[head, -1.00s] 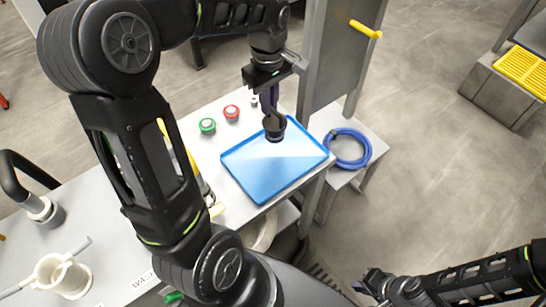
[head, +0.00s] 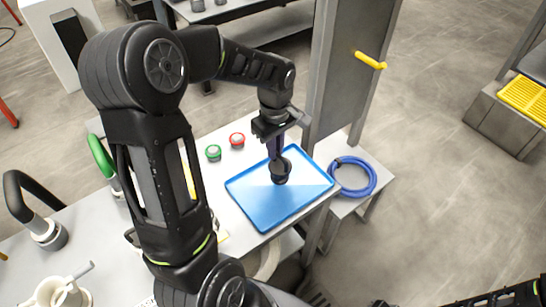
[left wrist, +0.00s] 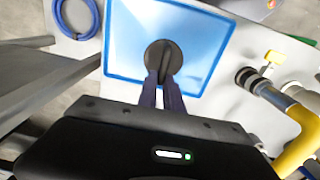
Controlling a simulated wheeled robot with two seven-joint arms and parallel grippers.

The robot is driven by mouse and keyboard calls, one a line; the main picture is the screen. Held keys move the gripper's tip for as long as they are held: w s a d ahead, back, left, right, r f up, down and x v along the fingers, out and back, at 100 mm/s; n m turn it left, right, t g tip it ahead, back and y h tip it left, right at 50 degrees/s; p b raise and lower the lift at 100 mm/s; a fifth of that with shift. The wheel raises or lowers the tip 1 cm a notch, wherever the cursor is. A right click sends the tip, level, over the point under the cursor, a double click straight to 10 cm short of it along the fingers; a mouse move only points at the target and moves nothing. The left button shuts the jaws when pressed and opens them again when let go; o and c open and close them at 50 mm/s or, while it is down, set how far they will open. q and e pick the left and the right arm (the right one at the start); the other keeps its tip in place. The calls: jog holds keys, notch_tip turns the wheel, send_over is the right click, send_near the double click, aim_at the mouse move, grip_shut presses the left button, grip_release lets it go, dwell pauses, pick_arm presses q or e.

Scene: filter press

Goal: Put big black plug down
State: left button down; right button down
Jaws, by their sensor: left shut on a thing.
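The big black plug (head: 281,168) is at the blue tray (head: 255,214), over its upper middle part. My left gripper (head: 277,156) points down from above and its fingers are shut on the plug. In the left wrist view the round top of the plug (left wrist: 162,56) shows between the fingertips (left wrist: 163,82), with the blue tray (left wrist: 120,72) behind it. I cannot tell whether the plug touches the tray floor. My right arm shows only in part at the lower right of the head view, and its gripper cannot be made out.
A coiled blue hose (head: 353,190) lies on a low stand to the right. A grey panel with a yellow handle (head: 370,60) rises behind. The tray's front part is bare.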

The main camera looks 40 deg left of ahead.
pick_arm(q)
jog(key=shift+f, duration=1.75)
jog(key=shift+f, duration=0.25)
jog(key=c, duration=1.5)
grip_release()
notch_tip(320, 180, up, 12)
jog(key=shift+s+r, duration=0.15)
jog(key=shift+r, duration=0.1)
